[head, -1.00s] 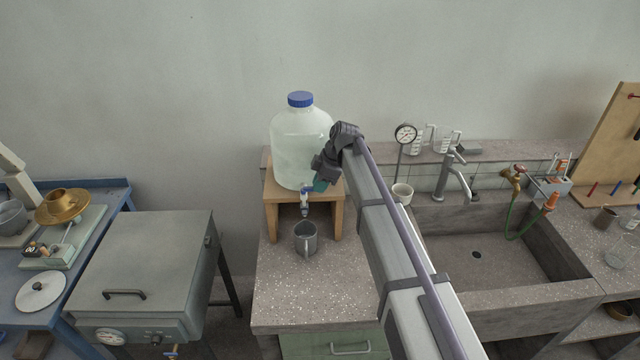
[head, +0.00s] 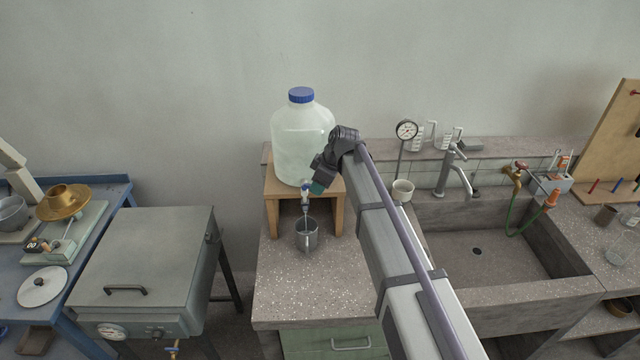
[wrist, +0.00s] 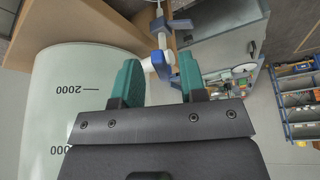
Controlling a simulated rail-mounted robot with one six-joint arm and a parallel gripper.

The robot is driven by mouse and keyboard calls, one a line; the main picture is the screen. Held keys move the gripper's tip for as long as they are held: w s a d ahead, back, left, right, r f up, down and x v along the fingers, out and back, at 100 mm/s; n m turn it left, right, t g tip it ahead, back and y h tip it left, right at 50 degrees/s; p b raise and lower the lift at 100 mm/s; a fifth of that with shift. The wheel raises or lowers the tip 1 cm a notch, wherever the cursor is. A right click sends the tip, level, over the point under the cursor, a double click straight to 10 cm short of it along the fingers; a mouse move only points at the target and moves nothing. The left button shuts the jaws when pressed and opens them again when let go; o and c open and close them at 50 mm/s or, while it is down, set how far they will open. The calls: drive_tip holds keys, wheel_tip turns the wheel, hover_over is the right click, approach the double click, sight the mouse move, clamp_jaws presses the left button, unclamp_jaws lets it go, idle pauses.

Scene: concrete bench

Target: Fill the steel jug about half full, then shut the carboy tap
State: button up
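The clear carboy (head: 300,140) with a blue cap stands on a wooden stand (head: 337,215). Its tap (head: 306,193), white with blue parts, juts from the front; in the wrist view the tap (wrist: 163,57) lies between and just beyond my fingertips. My gripper (wrist: 160,72) has green fingers spread apart, with no clear grip on the tap; in the head view it (head: 317,186) is just right of the tap. The steel jug (head: 306,238) stands upright under the spout. A pale line between spout and jug may be water; the level inside cannot be read.
A grey lidded box (head: 150,260) is at left. The bench front before the jug is clear.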

drive_tip(key=p+v, duration=1)
drive_tip(key=shift+d+r, duration=0.2)
drive_tip(key=shift+r, duration=0.1)
idle(6.6)
